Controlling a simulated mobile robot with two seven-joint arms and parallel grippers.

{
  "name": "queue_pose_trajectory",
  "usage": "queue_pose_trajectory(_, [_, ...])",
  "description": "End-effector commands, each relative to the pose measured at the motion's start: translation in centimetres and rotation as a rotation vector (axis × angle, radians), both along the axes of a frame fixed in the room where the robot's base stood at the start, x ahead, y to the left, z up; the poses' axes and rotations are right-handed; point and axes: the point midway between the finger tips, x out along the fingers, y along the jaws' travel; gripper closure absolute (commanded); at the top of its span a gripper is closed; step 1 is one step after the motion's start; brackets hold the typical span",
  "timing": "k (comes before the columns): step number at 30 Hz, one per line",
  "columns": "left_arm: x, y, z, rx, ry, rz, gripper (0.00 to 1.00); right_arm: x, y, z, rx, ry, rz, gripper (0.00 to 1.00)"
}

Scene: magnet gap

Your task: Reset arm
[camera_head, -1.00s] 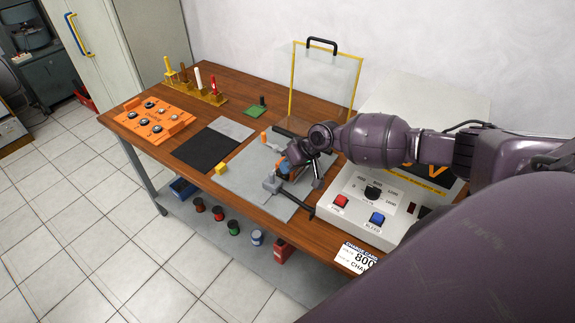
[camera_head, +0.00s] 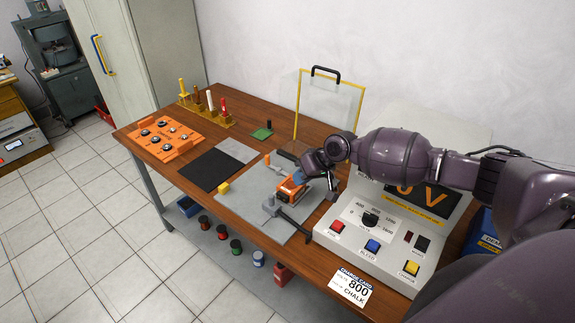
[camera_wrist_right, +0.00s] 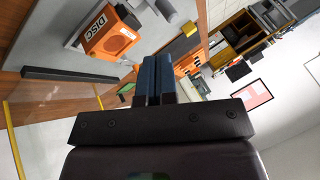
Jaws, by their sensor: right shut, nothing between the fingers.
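My right gripper (camera_head: 308,181) is above the grey mat on the table, close to an orange device (camera_head: 288,188) with a blue part. In the right wrist view its two blue fingers (camera_wrist_right: 154,75) are together with nothing between them. The orange device, marked DISC, shows at the upper left of that view (camera_wrist_right: 110,35), apart from the fingers. My right arm reaches in from the right in the head view. My left gripper is not in view.
A control box (camera_head: 375,229) with red, blue and yellow buttons stands right of the mat. A clear yellow-edged screen (camera_head: 329,105) stands behind. An orange tray (camera_head: 166,138) sits at the far left. A card (camera_head: 350,286) lies at the front edge.

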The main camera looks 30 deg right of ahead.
Motion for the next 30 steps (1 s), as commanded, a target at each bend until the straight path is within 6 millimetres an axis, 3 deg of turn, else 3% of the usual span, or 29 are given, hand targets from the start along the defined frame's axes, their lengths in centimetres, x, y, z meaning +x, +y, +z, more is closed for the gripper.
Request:
queue_pose_trajectory(7, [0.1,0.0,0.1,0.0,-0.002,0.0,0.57,0.1,0.0,0.1,-0.003,-0.012,0.008,1.0])
queue_pose_trajectory(13, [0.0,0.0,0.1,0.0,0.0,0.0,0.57,1.8,-0.3,1.5,-0.138,-0.193,0.087,1.0])
queue_pose_trajectory(16, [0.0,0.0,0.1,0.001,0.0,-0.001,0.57,3.3,1.7,3.4,-0.211,-0.357,0.157,1.0])
queue_pose_trajectory(18, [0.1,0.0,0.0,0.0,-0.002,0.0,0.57,3.3,3.5,3.7,-0.246,-0.456,0.197,1.0])
queue_pose_trajectory(23, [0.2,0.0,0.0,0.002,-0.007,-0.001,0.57,1.7,7.4,3.0,-0.298,-0.651,0.247,1.0])
queue_pose_trajectory(27, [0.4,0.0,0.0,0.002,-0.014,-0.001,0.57,-1.2,9.8,1.7,-0.333,-0.787,0.237,1.0])
queue_pose_trajectory(30, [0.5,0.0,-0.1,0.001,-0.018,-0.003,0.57,-3.5,10.6,0.7,-0.36,-0.849,0.204,1.0])
